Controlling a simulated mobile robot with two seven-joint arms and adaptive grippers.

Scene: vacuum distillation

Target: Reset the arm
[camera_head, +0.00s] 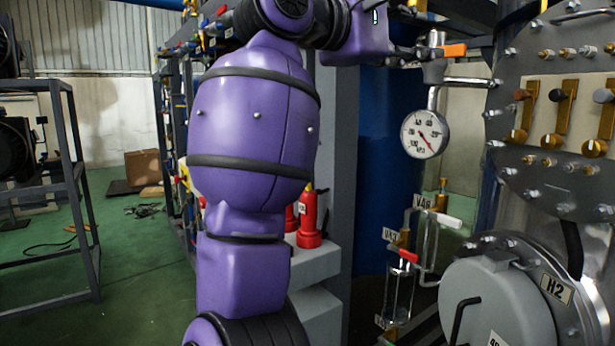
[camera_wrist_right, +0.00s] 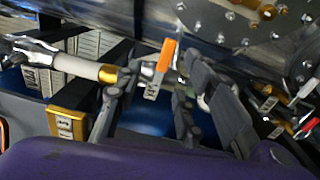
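My purple right arm (camera_head: 255,130) rises through the middle of the head view and bends right at the top. My right gripper (camera_head: 412,56) is at its end, small and dark, beside an orange valve handle (camera_head: 453,50). In the right wrist view the fingers of this gripper (camera_wrist_right: 147,100) stand apart with nothing seen held between them. The orange handle (camera_wrist_right: 166,54) shows just beyond the fingertips there; I cannot tell whether they touch it. My left arm and gripper are not in view.
A round pressure gauge (camera_head: 425,133) hangs below the orange handle. A steel panel with brass valves (camera_head: 560,110) and a grey H2 vessel (camera_head: 497,305) stand at right. Red extinguishers (camera_head: 309,220) are behind my arm. Green floor (camera_head: 125,245) is open at left, beside a dark frame (camera_head: 75,170).

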